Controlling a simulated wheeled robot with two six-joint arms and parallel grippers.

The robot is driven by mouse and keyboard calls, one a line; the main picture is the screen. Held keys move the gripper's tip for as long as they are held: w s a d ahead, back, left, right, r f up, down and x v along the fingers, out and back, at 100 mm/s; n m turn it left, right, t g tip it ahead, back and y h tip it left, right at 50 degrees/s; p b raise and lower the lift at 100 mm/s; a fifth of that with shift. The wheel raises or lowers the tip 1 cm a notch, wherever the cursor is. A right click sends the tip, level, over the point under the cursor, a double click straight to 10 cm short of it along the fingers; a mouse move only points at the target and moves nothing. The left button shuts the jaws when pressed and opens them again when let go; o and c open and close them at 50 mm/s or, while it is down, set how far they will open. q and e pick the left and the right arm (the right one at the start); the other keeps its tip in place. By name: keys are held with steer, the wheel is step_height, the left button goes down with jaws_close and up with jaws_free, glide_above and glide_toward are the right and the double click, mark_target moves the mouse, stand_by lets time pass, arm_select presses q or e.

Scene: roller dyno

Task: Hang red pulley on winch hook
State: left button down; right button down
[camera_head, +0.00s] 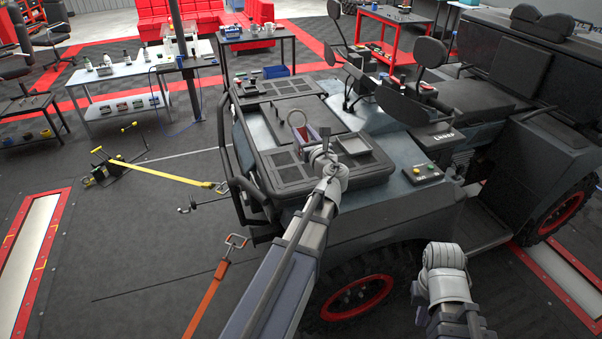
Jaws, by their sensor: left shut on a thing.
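My left gripper (322,152) is over the vehicle's hood. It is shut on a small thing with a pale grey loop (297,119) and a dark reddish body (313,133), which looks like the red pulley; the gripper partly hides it. A hook (187,209) on a short dark line sticks out in front of the vehicle's bumper, left of the gripper and apart from it; I cannot tell for sure that it is the winch hook. My right arm's grey wrist (444,257) is low beside the front wheel; its fingers cannot be made out.
The vehicle's hood (395,165) and black front bar (235,175) lie around the left gripper. A yellow strap (160,173) runs from a floor stand to a hook. An orange strap (208,297) ends in a hook nearer me. The floor (120,245) left of the vehicle is mostly clear.

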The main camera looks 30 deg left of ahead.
arm_select(q)
steer(key=shift+f+b, duration=0.4)
steer(key=shift+b, duration=0.05)
step_height(320, 180, down, 6)
steer(key=b, duration=0.5)
steer(key=shift+s+a+r+b, duration=0.1)
steer(key=shift+s+r+b, duration=0.05)
steer(key=shift+b, duration=0.15)
steer(key=shift+r, duration=0.1)
step_height(320, 180, down, 4)
steer(key=b, duration=0.3)
steer(key=shift+r+b, duration=0.15)
steer(key=shift+b, duration=0.15)
steer(key=shift+f+b, duration=0.6)
